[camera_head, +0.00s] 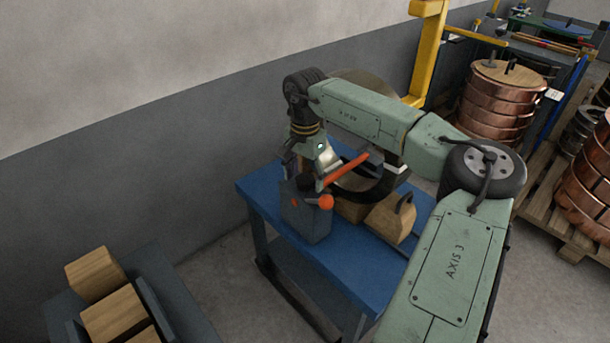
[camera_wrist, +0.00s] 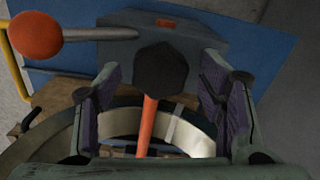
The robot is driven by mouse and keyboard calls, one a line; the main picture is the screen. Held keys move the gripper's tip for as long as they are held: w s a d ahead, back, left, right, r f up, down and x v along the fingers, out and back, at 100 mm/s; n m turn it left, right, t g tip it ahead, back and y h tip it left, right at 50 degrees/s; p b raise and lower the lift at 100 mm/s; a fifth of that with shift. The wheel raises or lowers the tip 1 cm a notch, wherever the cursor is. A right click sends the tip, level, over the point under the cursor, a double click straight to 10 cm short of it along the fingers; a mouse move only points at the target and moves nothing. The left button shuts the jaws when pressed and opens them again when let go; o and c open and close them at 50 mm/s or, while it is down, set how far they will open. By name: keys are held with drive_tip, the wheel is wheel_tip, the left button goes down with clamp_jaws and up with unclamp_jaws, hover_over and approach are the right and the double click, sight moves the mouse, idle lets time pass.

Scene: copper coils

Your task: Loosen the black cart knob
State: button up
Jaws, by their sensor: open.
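The black knob (camera_wrist: 161,70) is a dark faceted piece on a grey block (camera_wrist: 130,48), in the upper middle of the wrist view. In the head view the knob (camera_head: 306,183) shows small and partly hidden on top of the blue-grey block (camera_head: 304,215) on the blue cart. My gripper (camera_wrist: 160,80) is open, with one purple-padded finger on each side of the knob. Gaps show between the pads and the knob, so neither finger appears to touch it. In the head view my gripper (camera_head: 306,172) points down at the block.
An orange ball (camera_wrist: 36,36) on a metal lever juts out beside the knob. An orange bar (camera_head: 346,171) runs close by. A large ring (camera_head: 365,190) and wooden blocks (camera_head: 391,222) sit on the blue cart (camera_head: 345,262). Copper coils (camera_head: 497,105) stand at the back right.

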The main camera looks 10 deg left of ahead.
sight(304, 179)
drive_tip(key=shift+r, duration=0.1)
wheel_tip(304, 179, up, 12)
idle(0.5)
drive_tip(key=shift+a, duration=0.1)
